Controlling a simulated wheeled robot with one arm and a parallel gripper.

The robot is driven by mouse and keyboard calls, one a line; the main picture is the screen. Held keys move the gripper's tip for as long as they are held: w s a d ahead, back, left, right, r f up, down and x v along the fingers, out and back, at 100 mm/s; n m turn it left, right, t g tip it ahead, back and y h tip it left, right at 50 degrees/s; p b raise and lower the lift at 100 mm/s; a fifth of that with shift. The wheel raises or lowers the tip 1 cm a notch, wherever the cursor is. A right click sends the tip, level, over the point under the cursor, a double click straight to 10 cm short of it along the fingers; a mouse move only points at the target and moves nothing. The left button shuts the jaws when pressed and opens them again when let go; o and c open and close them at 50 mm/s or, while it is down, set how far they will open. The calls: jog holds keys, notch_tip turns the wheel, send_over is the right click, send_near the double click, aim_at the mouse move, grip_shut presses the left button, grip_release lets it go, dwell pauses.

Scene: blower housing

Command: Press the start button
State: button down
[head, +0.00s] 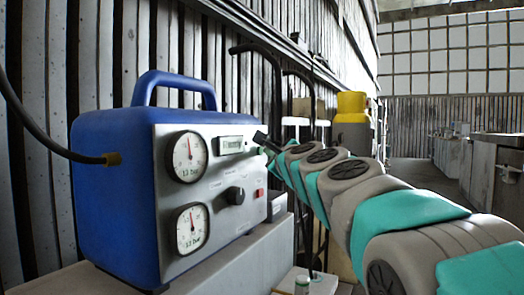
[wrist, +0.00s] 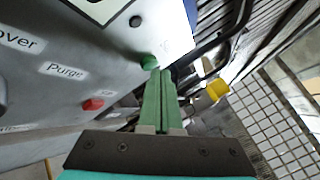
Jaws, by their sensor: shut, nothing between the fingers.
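The blue blower housing (head: 108,200) has a silver front panel (head: 220,178) with two gauges, a display, a black knob (head: 235,195) and a red button (head: 259,193). The red button also shows in the wrist view (wrist: 93,104). A round green button (wrist: 148,61) sits further up the panel in the wrist view; its label is not readable. My gripper (wrist: 158,73) is shut and empty, with its green fingertips right at the green button. I cannot tell whether they touch it.
A black hose (head: 50,145) runs into the housing's left side. The housing stands on a grey bench (head: 235,262). A yellow-topped cylinder (head: 351,104) and black curved handles (head: 277,85) stand behind my arm. Open floor (head: 415,172) lies further right.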

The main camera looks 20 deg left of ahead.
jog(key=shift+a, duration=0.25)
dwell(0.3)
jog(key=shift+d, duration=0.5)
jog(key=shift+d, duration=0.1)
jog(key=shift+s+d+b, duration=0.15)
jog(key=shift+d+b, duration=0.25)
jog(key=shift+d, duration=1.05)
jog(key=shift+s+d+b, duration=0.1)
jog(key=shift+d+b, duration=0.25)
jog(key=shift+d, duration=1.1)
